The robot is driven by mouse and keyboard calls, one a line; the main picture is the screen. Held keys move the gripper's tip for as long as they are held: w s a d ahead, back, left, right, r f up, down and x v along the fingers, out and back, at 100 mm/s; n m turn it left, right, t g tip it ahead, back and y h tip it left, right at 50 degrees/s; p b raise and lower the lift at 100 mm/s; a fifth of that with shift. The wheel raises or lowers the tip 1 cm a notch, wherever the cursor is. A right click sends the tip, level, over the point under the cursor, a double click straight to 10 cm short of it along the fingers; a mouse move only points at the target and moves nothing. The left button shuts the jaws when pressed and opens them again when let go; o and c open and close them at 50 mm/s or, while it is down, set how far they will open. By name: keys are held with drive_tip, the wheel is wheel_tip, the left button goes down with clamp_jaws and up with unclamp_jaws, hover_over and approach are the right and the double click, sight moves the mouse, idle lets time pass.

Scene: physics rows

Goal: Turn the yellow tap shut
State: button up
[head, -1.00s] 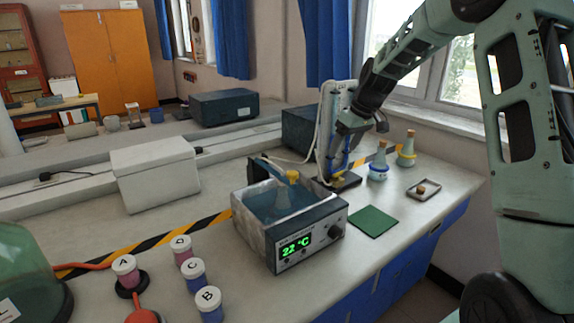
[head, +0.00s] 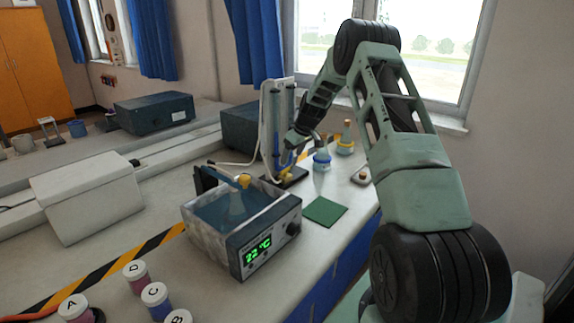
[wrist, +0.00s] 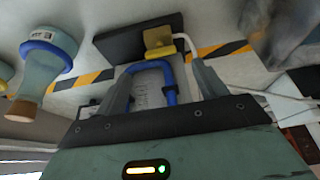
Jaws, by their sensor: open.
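The yellow tap (wrist: 158,42) is a small flat yellow piece low on the burette stand, above its dark base (wrist: 115,45). In the head view my gripper (head: 291,143) hangs beside the stand (head: 268,120).
A green mat (head: 324,211) lies clear. Lidded jars (head: 155,300) are at front left.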

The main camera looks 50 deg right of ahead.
sight(286, 169)
drive_tip(key=p+x, duration=0.1)
drive_tip(key=x, duration=0.5)
drive_tip(key=shift+w+f, duration=0.1)
drive_tip(key=shift+f, duration=0.15)
drive_tip(key=c, duration=1)
